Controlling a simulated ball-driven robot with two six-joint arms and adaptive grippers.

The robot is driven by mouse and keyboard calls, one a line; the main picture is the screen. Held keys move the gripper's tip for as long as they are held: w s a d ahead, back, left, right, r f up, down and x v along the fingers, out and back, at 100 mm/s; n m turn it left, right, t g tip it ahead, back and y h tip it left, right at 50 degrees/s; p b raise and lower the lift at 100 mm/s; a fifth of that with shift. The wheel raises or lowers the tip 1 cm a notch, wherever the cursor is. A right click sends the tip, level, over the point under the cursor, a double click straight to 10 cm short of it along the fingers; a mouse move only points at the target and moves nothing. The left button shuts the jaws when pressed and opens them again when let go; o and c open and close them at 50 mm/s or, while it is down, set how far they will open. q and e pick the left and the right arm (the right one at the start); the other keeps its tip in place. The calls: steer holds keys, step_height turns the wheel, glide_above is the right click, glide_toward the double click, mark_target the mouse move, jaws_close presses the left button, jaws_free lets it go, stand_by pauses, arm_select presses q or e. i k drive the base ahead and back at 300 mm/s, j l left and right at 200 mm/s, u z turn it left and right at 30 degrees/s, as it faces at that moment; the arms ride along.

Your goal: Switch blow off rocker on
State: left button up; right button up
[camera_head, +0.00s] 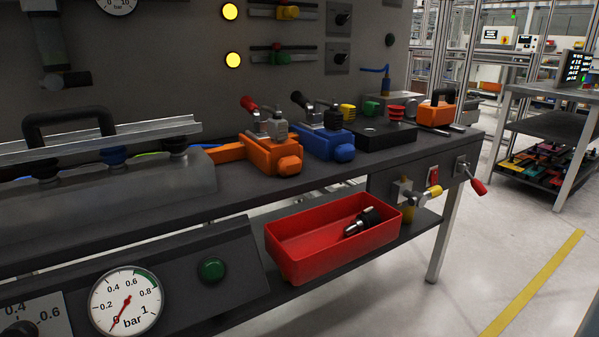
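A small red rocker-like switch (433,177) sits on a pale plate on the dark front panel (385,188) under the right end of the bench. Any label on it is too small to read, and I cannot tell which way it is tipped. Neither of my grippers shows in the head view, and nothing is touching the switch.
A lever with a red handle (477,184) sticks out right of the switch. A red bin (300,266) holding a black and silver part (362,222) stands below. A gauge (126,301) reads near 0.

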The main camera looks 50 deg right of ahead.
mark_target(433, 175)
steer(key=z, duration=2.4)
